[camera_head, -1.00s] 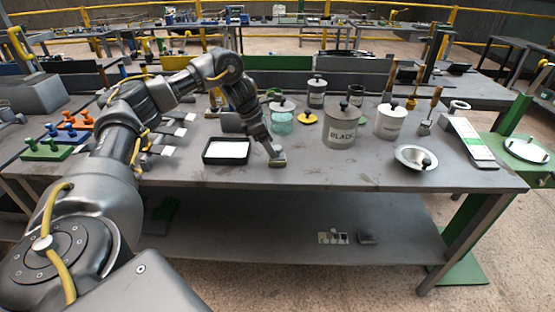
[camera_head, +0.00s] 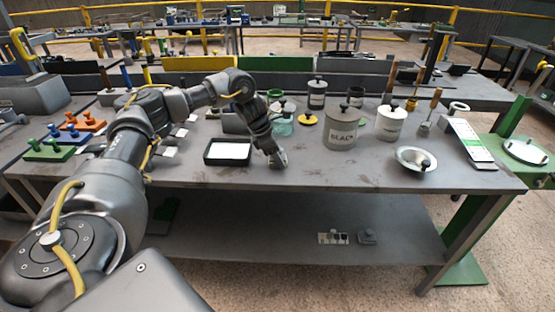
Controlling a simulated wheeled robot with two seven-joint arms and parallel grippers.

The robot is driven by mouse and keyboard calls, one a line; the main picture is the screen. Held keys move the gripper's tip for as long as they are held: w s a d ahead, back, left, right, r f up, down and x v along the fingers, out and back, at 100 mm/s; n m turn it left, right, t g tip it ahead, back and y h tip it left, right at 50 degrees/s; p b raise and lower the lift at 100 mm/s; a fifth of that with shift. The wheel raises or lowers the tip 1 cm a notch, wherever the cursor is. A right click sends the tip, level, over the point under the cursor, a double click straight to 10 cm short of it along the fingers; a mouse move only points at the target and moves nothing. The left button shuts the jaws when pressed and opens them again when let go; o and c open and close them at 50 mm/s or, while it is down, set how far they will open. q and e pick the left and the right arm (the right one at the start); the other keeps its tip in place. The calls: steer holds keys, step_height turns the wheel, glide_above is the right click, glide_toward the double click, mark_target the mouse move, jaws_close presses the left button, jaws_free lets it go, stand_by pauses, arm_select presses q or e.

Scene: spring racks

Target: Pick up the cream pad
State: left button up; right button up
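My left gripper (camera_head: 277,159) reaches down to the grey bench top, near the bench's front edge. A small pale beige-grey patch shows at its fingertips. It may be the cream pad or part of the fingers; I cannot tell which, nor whether the fingers are open or shut. Left of the gripper, and apart from it, lies a black shallow tray (camera_head: 207,158) with a flat white sheet or pad (camera_head: 228,151) inside. No other clearly cream pad shows. My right gripper is not in view.
Behind the gripper stand a glass jar (camera_head: 283,127) and a yellow disc (camera_head: 307,120). The bench front between gripper and bowl is clear.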

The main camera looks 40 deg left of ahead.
arm_select(q)
steer(key=c, duration=0.6)
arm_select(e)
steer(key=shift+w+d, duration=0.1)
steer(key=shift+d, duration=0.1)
arm_select(q)
steer(key=shift+r, duration=0.15)
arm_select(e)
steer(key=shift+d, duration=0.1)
